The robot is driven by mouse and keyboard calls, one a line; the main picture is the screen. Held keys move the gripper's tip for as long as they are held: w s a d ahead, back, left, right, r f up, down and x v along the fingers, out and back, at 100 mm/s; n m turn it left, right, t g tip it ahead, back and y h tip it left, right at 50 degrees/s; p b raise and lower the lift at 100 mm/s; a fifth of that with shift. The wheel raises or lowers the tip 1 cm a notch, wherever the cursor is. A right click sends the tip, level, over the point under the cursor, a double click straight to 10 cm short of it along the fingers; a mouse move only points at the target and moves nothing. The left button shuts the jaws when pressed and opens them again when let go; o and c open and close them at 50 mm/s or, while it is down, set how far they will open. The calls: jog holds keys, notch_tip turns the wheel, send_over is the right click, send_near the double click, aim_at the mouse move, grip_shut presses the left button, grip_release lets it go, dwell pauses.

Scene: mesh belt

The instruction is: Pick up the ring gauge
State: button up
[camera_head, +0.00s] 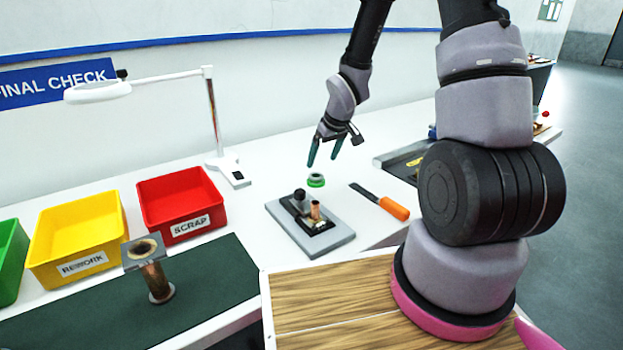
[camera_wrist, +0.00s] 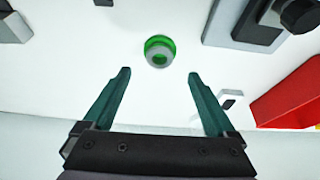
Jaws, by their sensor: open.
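The ring gauge (camera_head: 316,180) is a small green ring with a grey top, lying on the white table in the head view. In the wrist view the ring gauge (camera_wrist: 159,51) shows its green band and round hole, ahead of the fingertips and roughly centred between them. My gripper (camera_head: 323,163) hangs above the table just above the ring in the head view, fingers pointing down. In the wrist view my gripper (camera_wrist: 157,72) has its two teal fingers wide apart with nothing between them. It does not appear to touch the ring.
A grey plate (camera_head: 310,228) with a dark fixture stands in front of the ring. An orange-handled tool (camera_head: 393,208) lies to its right. A red SCRAP bin (camera_head: 181,203), a yellow REWORK bin (camera_head: 79,240) and a white lamp (camera_head: 222,160) stand left.

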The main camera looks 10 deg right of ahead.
jog(key=shift+x, duration=3.5)
jog(key=shift+d, duration=0.1)
grip_shut()
